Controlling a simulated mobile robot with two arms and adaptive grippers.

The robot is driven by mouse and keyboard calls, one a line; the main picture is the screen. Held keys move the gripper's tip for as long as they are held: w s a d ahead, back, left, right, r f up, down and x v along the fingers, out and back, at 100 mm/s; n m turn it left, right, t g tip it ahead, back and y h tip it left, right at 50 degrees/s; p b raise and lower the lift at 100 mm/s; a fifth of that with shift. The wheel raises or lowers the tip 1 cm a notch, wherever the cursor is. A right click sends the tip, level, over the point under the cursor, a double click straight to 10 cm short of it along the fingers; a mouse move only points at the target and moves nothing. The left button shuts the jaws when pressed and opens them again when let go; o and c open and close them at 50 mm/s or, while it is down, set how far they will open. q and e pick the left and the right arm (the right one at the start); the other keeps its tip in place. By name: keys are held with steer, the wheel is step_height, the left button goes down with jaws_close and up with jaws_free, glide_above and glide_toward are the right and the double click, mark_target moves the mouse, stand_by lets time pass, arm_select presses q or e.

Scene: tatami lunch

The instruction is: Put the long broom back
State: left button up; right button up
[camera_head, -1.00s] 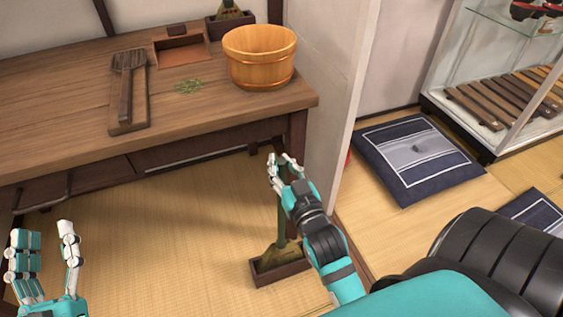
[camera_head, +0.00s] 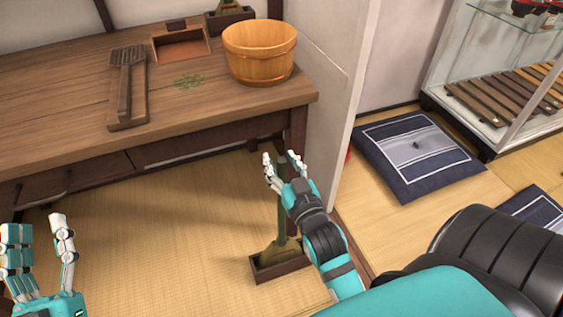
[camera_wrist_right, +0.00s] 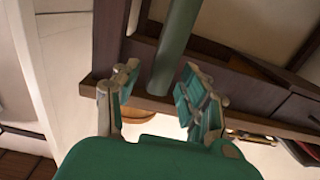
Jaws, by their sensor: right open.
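The long broom (camera_head: 282,220) stands upright on the tatami in front of the table's right leg. Its bristle head sits in a dark wooden box holder (camera_head: 280,266). My right gripper (camera_head: 283,160) is open at the upper part of the green handle. In the right wrist view the green handle (camera_wrist_right: 175,45) passes between the spread fingers of my right gripper (camera_wrist_right: 160,90), with gaps on both sides. My left gripper (camera_head: 38,240) is open and empty at the lower left, over the floor.
The wooden table (camera_head: 60,110) carries a wooden tub (camera_head: 259,55), a small brush on a board (camera_head: 128,90), green scraps (camera_head: 188,81) and a dustpan-like tray (camera_head: 180,44). A white wall (camera_head: 335,110) stands right of the broom. A cushion (camera_head: 415,155) lies beyond it.

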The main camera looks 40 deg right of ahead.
step_height(320, 180, up, 10)
steer(key=shift+a, duration=0.1)
stand_by(0.4)
